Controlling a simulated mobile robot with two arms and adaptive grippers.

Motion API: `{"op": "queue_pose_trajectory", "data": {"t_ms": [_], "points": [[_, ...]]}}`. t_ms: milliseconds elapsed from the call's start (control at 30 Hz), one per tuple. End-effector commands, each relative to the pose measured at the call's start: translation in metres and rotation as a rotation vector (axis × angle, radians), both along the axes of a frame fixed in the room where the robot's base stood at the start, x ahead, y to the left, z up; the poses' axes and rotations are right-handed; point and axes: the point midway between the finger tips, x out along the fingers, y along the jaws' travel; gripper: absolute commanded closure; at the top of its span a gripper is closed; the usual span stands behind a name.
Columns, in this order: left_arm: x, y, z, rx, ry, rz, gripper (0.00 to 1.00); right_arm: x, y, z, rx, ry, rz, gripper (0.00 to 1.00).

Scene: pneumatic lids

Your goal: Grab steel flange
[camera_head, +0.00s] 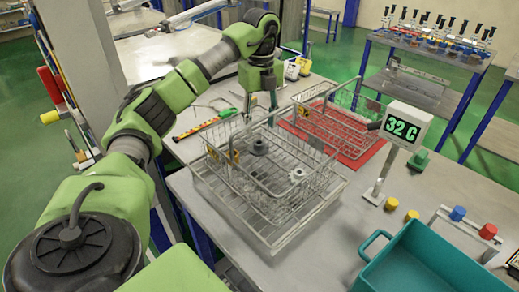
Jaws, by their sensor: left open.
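My left gripper (260,106) is open and empty, pointing down above the back part of a wire basket (238,185). A dark grey round flanged part (259,149) with a raised hub lies in the basket, below the fingertips and apart from them. A lighter steel toothed part, like a gear (297,174), lies nearer the basket's front right. I cannot tell for certain which of the two is the steel flange. My right gripper is out of view.
A second wire basket (345,128) stands on a red mat (367,156) behind. A display reading 32 C (403,128) stands to the right on a post. A teal bin (425,262) is at the front right, near yellow, blue and red caps.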

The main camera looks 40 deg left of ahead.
Motion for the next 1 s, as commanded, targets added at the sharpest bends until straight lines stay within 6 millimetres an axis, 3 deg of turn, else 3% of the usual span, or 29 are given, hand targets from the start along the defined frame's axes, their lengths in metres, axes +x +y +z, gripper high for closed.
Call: {"op": "queue_pose_trajectory", "data": {"t_ms": [300,533,833,867,1000], "points": [[-0.003,0.003,-0.024,0.001,0.002,0.002,0.58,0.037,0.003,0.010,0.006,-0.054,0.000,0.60],[-0.005,0.006,-0.057,0.000,0.000,0.001,0.58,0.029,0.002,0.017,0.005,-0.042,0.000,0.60],[-0.004,0.006,-0.064,0.000,-0.002,0.002,0.58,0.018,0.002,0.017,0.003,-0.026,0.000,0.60],[-0.004,0.006,-0.064,0.000,-0.002,0.002,0.60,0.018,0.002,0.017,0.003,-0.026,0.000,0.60],[-0.004,0.006,-0.063,0.000,-0.002,0.002,0.97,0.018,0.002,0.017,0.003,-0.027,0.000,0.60]]}}
